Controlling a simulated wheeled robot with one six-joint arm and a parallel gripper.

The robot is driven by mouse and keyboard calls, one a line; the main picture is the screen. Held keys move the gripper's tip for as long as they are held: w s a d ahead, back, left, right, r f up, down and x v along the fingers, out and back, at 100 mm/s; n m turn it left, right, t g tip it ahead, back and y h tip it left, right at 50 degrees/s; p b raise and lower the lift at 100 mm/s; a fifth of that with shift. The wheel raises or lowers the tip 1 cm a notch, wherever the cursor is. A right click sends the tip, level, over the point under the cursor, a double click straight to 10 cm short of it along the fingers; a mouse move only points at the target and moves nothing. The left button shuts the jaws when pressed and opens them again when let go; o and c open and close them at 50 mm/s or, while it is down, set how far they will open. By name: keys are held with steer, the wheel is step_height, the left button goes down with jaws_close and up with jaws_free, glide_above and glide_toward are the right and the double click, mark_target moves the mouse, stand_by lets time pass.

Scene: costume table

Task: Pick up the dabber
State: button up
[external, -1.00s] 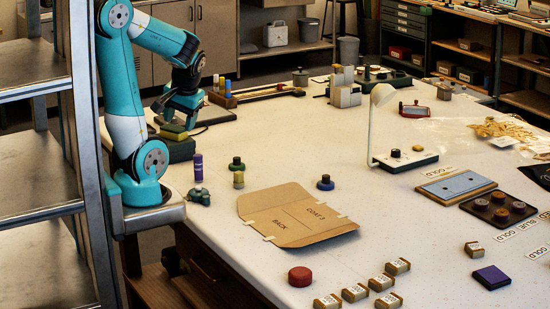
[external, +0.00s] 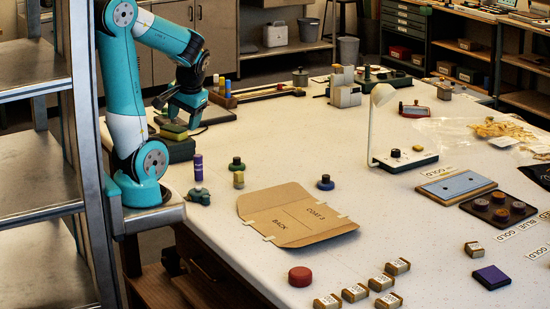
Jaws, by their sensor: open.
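I cannot tell for certain which item is the dabber. Small round knobbed pieces that could be it are a blue one with a dark knob (external: 326,183) behind the cardboard, a dark green one (external: 237,164) left of it, and a grey-green one (external: 199,197) near the table's left edge. My gripper (external: 181,121) is open and points down at the table's far left. It is just above or beside a yellow and green sponge-like block (external: 174,132) on a dark box (external: 178,149). The gap between the fingers and the block is too small to judge.
A purple-capped tube (external: 198,167) stands near my base. A red round piece (external: 300,277) and several labelled blocks are in front. A white lamp (external: 372,125) stands at the right. The table's middle is mostly clear.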

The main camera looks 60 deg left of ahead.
steer(key=w+a+f+m+b, duration=0.1)
steer(key=w+f+m+b, duration=0.15)
steer(key=w+m, duration=0.95)
steer(key=m, duration=1)
glide_toward(239, 172)
steer(key=shift+g, duration=0.4)
steer(key=x, duration=0.5)
steer(key=shift+w+d, duration=0.15)
steer(key=shift+w, duration=0.1)
steer(key=shift+p+x, duration=0.95)
steer(key=shift+x, duration=1.7)
steer(key=c, duration=0.9)
